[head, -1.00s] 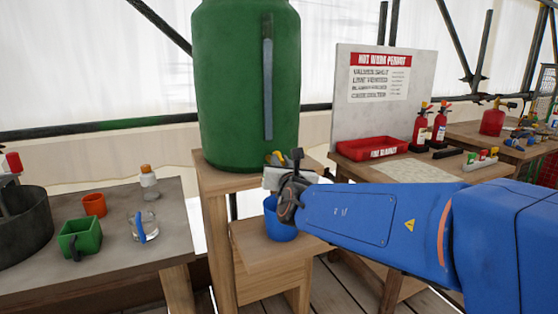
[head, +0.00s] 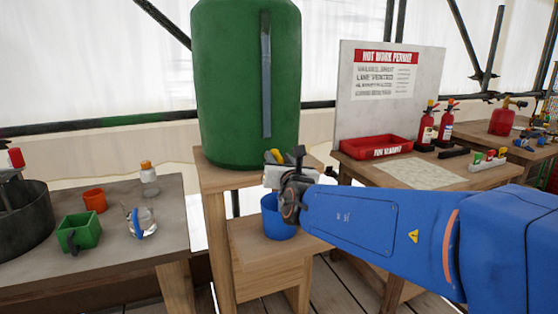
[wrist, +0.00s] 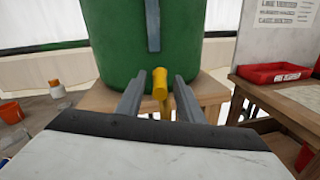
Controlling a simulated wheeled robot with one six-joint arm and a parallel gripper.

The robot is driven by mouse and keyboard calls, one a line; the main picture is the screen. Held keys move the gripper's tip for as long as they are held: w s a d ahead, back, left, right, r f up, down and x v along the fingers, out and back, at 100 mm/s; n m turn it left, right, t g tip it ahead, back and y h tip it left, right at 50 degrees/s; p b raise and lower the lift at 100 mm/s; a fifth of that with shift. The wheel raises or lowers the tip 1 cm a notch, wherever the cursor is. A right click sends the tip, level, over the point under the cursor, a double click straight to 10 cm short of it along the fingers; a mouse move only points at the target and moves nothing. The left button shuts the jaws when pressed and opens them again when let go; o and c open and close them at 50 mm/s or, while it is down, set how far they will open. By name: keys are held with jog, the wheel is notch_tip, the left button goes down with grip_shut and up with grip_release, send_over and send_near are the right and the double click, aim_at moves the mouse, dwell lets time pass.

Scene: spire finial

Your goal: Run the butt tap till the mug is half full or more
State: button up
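The green water butt (head: 245,90) stands on a wooden stand (head: 215,190). Its yellow tap (wrist: 160,85) is at the butt's lower front in the wrist view; a bit of yellow also shows in the head view (head: 274,157). My gripper (wrist: 158,92) is open, with one finger on each side of the tap's yellow handle and visible gaps beside it. A blue mug (head: 275,222) sits on the stand's lower step, below my gripper, partly hidden by my wrist. The water level inside it cannot be seen.
To the right are a red tray (head: 375,148), a sign board (head: 350,70) and red extinguishers (head: 446,122).

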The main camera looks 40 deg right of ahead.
aim_at(279, 155)
notch_tip(279, 155, up, 10)
dwell(0.7)
dwell(6.8)
